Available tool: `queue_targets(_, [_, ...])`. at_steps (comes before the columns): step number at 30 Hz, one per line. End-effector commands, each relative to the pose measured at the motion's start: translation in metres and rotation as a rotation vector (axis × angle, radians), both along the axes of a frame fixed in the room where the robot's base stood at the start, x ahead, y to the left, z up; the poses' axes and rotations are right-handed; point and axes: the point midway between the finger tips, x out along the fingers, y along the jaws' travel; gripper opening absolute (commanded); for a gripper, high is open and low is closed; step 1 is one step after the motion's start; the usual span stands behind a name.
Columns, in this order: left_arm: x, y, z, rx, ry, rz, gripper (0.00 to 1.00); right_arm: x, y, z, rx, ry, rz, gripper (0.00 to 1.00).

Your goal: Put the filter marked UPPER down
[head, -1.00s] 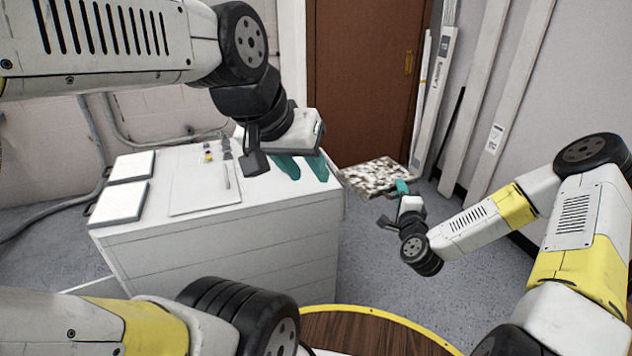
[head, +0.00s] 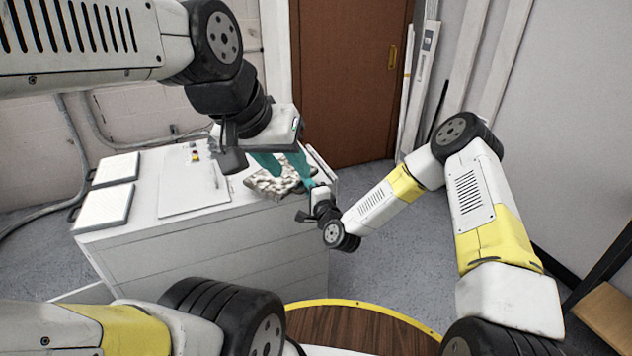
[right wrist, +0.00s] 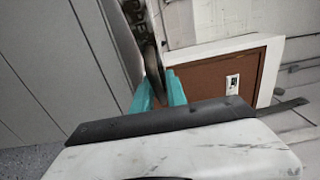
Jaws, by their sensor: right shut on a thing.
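The filter (head: 270,186), a flat panel with a mottled white and brown face, is at the right end of the white cabinet top in the head view. I cannot tell whether it touches the top. My right gripper (head: 309,184) is shut on its right edge.
The white cabinet (head: 200,250) carries two white framed panels (head: 108,187) at its left, a flat light plate (head: 192,188) and small items behind it. A brown door (head: 345,70) and leaning pale boards (head: 465,60) stand behind. Floor right of the cabinet is clear.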

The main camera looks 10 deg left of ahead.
Motion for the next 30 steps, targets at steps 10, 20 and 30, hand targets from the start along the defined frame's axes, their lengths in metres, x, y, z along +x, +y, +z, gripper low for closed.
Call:
queue_targets(10, [0.0, 0.0, 0.0, 0.0, 0.0, 0.0, 0.36, 0.0, 0.0, -0.036, 0.001, -0.001, -0.001, 0.0])
queue_targets(20, [0.0, 0.0, 0.0, 0.0, 0.0, 0.0, 0.36, 0.0, -0.001, -0.039, -0.001, 0.001, -0.001, 0.26])
queue_targets(30, [0.0, 0.0, 0.0, 0.0, 0.0, 0.0, 0.36, 0.0, -0.001, -0.038, -0.001, -0.001, -0.001, 0.39])
